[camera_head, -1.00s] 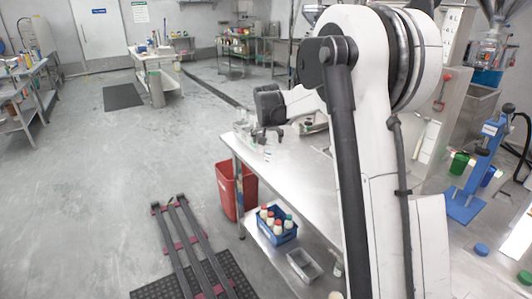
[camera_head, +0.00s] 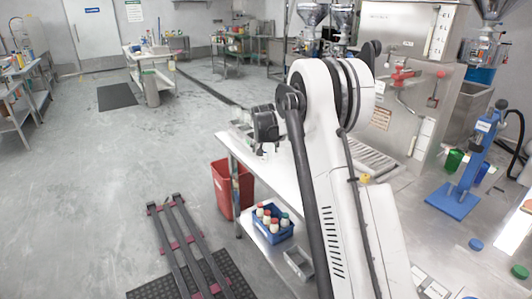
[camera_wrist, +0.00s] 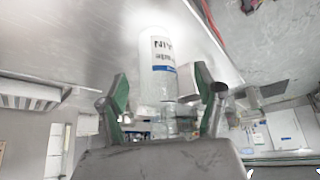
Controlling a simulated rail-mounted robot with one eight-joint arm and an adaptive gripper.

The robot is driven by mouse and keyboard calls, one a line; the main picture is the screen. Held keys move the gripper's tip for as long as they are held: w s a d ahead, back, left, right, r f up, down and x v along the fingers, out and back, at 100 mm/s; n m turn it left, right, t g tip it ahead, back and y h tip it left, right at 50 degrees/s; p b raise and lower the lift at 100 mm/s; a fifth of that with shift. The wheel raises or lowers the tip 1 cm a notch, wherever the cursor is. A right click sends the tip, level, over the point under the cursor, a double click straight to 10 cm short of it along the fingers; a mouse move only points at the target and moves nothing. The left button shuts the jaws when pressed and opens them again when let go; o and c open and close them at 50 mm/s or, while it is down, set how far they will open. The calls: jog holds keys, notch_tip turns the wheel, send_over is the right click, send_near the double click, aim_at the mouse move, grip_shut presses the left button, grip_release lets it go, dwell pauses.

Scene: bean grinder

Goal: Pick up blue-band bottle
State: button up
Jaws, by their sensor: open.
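The blue-band bottle (camera_wrist: 159,50) shows in the wrist view as a pale bottle with dark lettering and a blue band. It lies ahead of my gripper (camera_wrist: 161,82), lined up with the gap between the two green-lined fingers. The fingers are spread, with space visible on both sides of the bottle. Its far end is blurred against bright metal, and I cannot tell how deep it sits between the fingers. In the head view my wrist is over the far left end of the steel table (camera_head: 232,138); the fingers and bottle are too small to make out.
A red bin (camera_head: 222,190) stands on the floor beside the table. A blue crate (camera_head: 283,236) of several capped bottles sits on the lower shelf. A blue press stand (camera_head: 470,165) and a green cup (camera_head: 453,160) are at right.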

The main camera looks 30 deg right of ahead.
aim_at(266, 152)
jog(key=shift+d+r+x, duration=0.1)
jog(key=shift+d+x, duration=0.1)
jog(key=shift+x, duration=1.1)
jog(key=shift+d+r+x, duration=0.1)
jog(key=shift+d+x, duration=0.05)
jog(key=shift+x, duration=1.1)
jog(key=shift+w, duration=0.2)
jog(key=shift+c, duration=0.5)
jog(key=c, duration=0.9)
jog(key=shift+r, duration=0.1)
